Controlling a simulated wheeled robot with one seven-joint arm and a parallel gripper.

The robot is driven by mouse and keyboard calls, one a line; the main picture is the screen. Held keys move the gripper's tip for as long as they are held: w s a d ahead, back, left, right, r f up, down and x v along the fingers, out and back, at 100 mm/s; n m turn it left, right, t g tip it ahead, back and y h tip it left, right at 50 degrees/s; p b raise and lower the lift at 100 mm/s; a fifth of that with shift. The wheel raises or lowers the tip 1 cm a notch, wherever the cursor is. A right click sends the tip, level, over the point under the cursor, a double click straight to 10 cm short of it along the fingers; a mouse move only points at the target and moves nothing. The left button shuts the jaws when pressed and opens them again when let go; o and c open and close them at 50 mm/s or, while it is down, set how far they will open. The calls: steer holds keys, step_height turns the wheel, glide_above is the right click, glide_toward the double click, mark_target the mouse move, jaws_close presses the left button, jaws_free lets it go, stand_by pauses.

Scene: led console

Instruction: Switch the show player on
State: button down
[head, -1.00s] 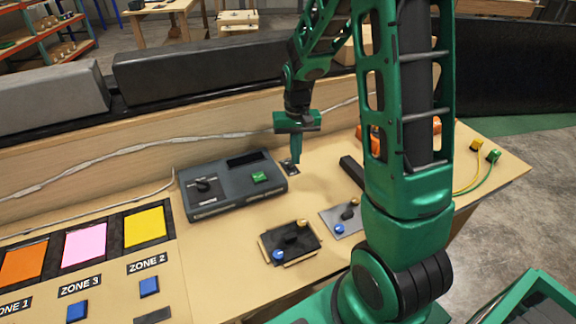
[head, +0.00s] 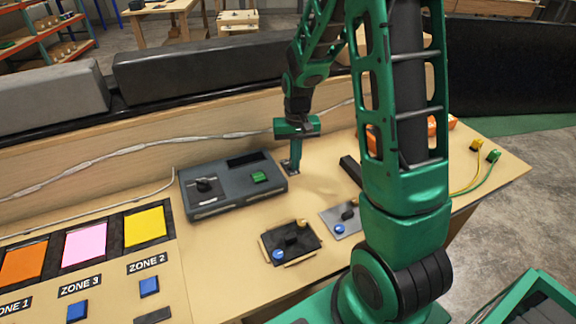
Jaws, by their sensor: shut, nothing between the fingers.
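A dark grey box (head: 223,192), which looks like the show player, stands on the wooden bench. It has a black knob (head: 204,186), a lit green button (head: 259,177) and a dark display strip (head: 249,159) on its top. My gripper (head: 291,171) is shut and empty, pointing down just right of the box.
Two small panels with knobs and blue buttons, one black (head: 290,243) and one grey (head: 343,219), lie in front. Coloured zone tiles (head: 145,227) and blue buttons (head: 149,287) are at left. A black bar (head: 351,170) lies right of my gripper. A pale cable (head: 120,151) runs along the back.

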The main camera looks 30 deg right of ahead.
steer(key=shift+f, duration=0.5)
steer(key=shift+w, duration=0.5)
steer(key=shift+w+d, duration=0.1)
steer(key=shift+w, duration=0.35)
steer(key=shift+r, duration=0.1)
step_height(320, 180, up, 7)
steer(key=shift+s, duration=0.4)
stand_by(0.8)
stand_by(0.3)
